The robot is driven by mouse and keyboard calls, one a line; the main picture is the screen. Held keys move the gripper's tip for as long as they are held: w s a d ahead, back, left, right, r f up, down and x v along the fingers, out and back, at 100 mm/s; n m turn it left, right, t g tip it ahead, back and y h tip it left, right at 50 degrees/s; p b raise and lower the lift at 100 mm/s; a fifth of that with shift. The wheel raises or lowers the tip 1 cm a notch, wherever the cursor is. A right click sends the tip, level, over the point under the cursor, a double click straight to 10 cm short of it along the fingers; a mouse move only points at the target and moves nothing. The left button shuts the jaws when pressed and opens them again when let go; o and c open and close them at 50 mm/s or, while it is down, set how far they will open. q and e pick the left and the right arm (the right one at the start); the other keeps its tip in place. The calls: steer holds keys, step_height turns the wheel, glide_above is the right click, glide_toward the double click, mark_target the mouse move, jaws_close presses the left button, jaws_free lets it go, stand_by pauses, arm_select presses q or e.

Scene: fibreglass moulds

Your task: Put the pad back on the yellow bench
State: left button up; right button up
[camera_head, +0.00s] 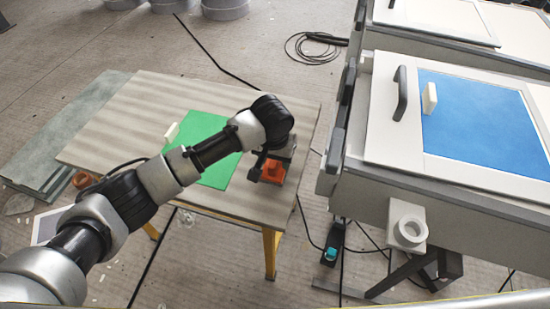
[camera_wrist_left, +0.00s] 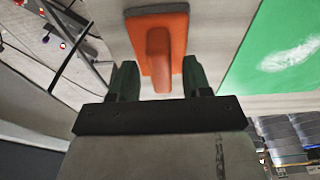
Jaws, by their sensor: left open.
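The orange pad (camera_head: 272,174) with its raised handle lies on the yellow-legged bench (camera_head: 125,95), near the bench's right front corner. My left gripper (camera_head: 266,163) is just over the pad. In the left wrist view the pad (camera_wrist_left: 145,30) lies flat on the pale bench top, with its handle pointing toward me. The two dark fingers of my left gripper (camera_wrist_left: 160,79) are apart, one on each side of the handle, with small gaps visible. The gripper hides part of the pad in the head view. My right gripper is not in view.
To the right stands a grey unit (camera_head: 465,222) with a white-framed blue panel (camera_head: 475,120) and black handle (camera_head: 400,93). Cables lie on the floor.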

mark_target(273, 165)
arm_select(q)
step_height(273, 165, up, 11)
steer(key=s+p, duration=0.1)
steer(key=shift+s+a, duration=0.3)
steer(key=shift+r, duration=0.1)
